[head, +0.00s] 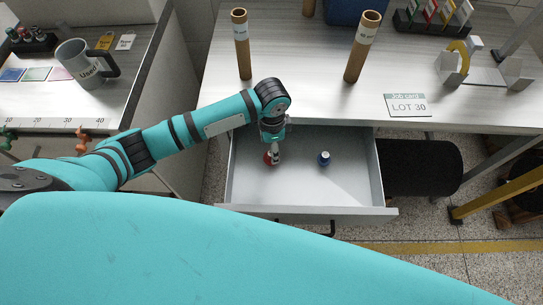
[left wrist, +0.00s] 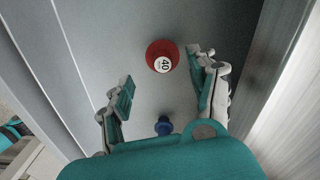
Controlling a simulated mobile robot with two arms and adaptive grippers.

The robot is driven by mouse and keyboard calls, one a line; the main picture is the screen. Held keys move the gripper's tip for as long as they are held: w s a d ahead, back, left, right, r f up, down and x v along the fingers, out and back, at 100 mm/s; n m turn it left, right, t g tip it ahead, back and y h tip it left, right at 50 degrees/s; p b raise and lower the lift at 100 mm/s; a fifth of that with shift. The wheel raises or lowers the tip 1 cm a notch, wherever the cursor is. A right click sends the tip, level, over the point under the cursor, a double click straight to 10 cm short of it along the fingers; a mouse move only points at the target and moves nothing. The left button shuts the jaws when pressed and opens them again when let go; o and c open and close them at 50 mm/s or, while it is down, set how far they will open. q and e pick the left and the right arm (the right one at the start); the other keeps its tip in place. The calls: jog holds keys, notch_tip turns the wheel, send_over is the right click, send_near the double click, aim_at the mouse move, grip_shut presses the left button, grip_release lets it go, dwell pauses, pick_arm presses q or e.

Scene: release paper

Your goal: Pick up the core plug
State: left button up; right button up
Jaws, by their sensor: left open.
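A red core plug (left wrist: 155,49) with a white "40" label lies on the floor of the open drawer (head: 240,190). In the head view the red plug (head: 267,158) is partly hidden by my left gripper (head: 273,156). In the left wrist view my left gripper (left wrist: 162,68) is open, with its fingers apart on either side of the red plug and nothing held. I cannot tell how high the fingertips are above the drawer floor. A smaller blue plug (head: 324,158) stands to the right in the drawer; it also shows near the palm in the left wrist view (left wrist: 163,126).
The drawer's front wall (head: 310,213) and side walls bound the space around my gripper. Two cardboard tubes (head: 241,45) (head: 362,47) stand on the table above. A "LOT 30" card (head: 407,105) lies near the table edge. A grey mug (head: 80,64) stands on the left bench.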

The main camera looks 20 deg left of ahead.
pick_arm(q)
jog(key=shift+f, duration=0.55)
notch_tip(320, 180, down, 4)
jog(key=shift+w+a+f+p, duration=0.1)
jog(key=shift+w+f+p, duration=0.1)
jog(key=shift+p, duration=0.1)
jog(key=shift+f, duration=0.25)
jog(key=c, duration=0.8)
pick_arm(e)
jog(key=shift+w+d+r, duration=0.2)
jog(key=shift+w+r, duration=0.15)
jog(key=shift+w, duration=0.05)
